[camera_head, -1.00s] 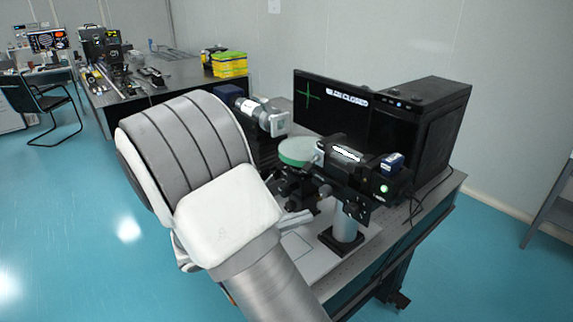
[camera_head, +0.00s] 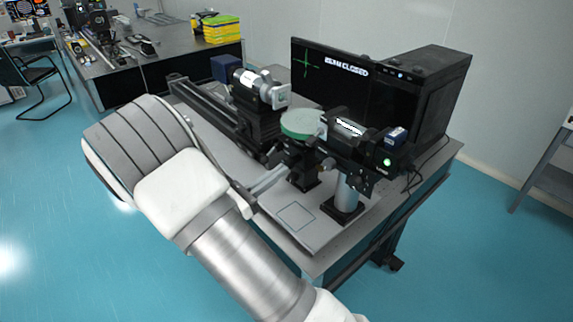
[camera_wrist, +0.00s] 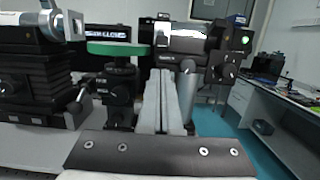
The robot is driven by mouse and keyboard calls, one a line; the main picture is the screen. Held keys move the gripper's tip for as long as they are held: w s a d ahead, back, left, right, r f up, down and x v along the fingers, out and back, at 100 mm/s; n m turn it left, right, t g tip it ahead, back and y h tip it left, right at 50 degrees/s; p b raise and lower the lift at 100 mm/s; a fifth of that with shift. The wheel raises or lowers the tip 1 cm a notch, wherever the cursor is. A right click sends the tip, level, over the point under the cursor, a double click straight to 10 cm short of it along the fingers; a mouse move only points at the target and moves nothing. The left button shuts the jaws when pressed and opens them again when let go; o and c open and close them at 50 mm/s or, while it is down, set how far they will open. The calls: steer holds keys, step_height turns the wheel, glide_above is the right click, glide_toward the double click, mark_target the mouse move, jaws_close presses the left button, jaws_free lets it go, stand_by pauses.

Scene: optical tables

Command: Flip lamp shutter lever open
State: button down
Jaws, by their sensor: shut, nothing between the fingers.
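The black lamp (camera_head: 345,131) lies horizontally on a post on the optical table, with a green light on its rear box (camera_head: 388,160). It also shows at the top of the wrist view (camera_wrist: 188,40). A round green disc (camera_head: 300,122) sits at its front end. I cannot surely pick out the shutter lever among the small dark knobs under the lamp. My gripper (camera_head: 284,169) is shut and empty, low in front of the disc and lamp mount. In the wrist view its fingers (camera_wrist: 162,80) lie together, pointing at the gap between disc and lamp; contact is not clear.
A monitor (camera_head: 335,90) reading "BEAM CLOSED" and a black computer case (camera_head: 430,90) stand behind the lamp. A stage with a silver cylinder (camera_head: 258,85) is left of the disc. The table's front corner (camera_head: 315,262) is mostly clear. The lamp's post (camera_head: 346,195) stands right of my gripper.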

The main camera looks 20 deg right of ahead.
mark_target(312, 141)
steer(key=p+x, duration=0.1)
steer(key=x, duration=0.7)
steer(key=shift+d, duration=0.3)
steer(key=shift+w+r+p, duration=0.15)
steer(key=shift+w+p, duration=0.05)
steer(key=shift+p, duration=0.15)
steer(key=shift+s+a+y, duration=0.1)
steer(key=shift+s+y, duration=0.05)
steer(key=shift+y, duration=0.15)
